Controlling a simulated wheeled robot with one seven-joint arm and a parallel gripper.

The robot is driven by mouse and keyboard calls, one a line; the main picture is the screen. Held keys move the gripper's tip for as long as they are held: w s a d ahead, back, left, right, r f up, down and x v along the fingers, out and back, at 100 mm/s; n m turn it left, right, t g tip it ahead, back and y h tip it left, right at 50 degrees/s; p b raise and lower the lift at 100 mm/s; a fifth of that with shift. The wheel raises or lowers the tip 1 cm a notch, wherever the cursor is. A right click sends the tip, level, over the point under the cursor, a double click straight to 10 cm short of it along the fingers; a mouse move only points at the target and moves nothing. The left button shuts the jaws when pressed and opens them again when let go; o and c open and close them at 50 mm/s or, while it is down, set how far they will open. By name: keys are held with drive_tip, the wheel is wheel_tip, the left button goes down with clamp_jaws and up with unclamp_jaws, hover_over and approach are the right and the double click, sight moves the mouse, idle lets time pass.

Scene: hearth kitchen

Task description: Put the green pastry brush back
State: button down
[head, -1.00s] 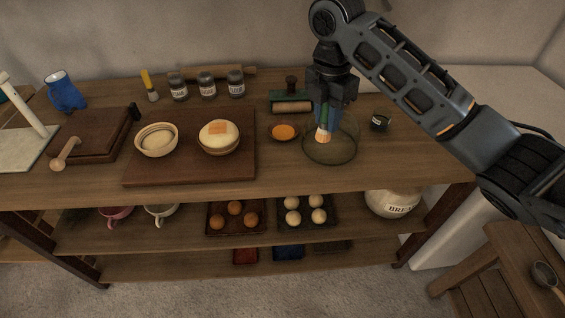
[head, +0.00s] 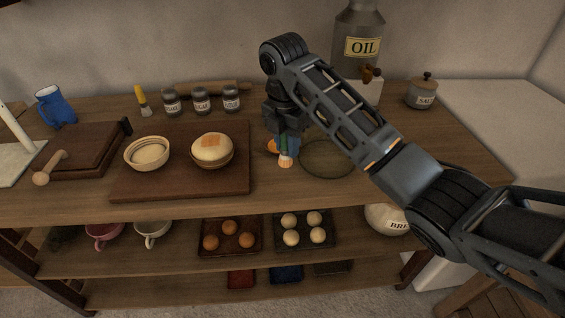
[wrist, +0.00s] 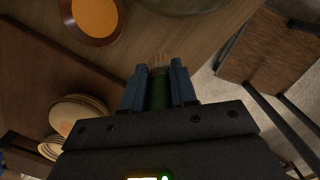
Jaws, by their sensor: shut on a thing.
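My gripper (head: 288,142) is shut on the green pastry brush, which hangs bristles down in front of the glass bowl's left side. In the head view only the pale bristles (head: 286,160) and a little green of the brush show. In the wrist view the green handle (wrist: 159,92) lies between the blue fingers (wrist: 159,88), with the bristles at the far end. The orange-filled dish (head: 271,146) is partly hidden behind the gripper; it also shows in the wrist view (wrist: 95,18). The clear glass bowl (head: 328,174) stands just right of the brush.
A board (head: 180,188) with two bowls lies left of the gripper. A yellow brush (head: 141,97) stands by several spice jars (head: 201,100) at the back. The oil container (head: 360,28) and salt pot (head: 422,94) stand back right. The table's front strip is clear.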

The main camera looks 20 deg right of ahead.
sight(282, 158)
drive_tip(key=shift+w+a+f, duration=0.25)
drive_tip(key=shift+w+a, duration=0.15)
drive_tip(key=shift+f+p, duration=0.35)
drive_tip(key=shift+f, duration=1.65)
drive_tip(key=c, duration=0.9)
unclamp_jaws()
drive_tip(key=shift+f, duration=0.1)
drive_tip(key=r, duration=0.4)
drive_tip(key=r+p, duration=0.1)
drive_tip(key=r, duration=0.7)
drive_tip(key=shift+s+a+r+p, duration=0.15)
drive_tip(key=shift+s+a+p, duration=0.1)
drive_tip(key=shift+a+p, duration=0.15)
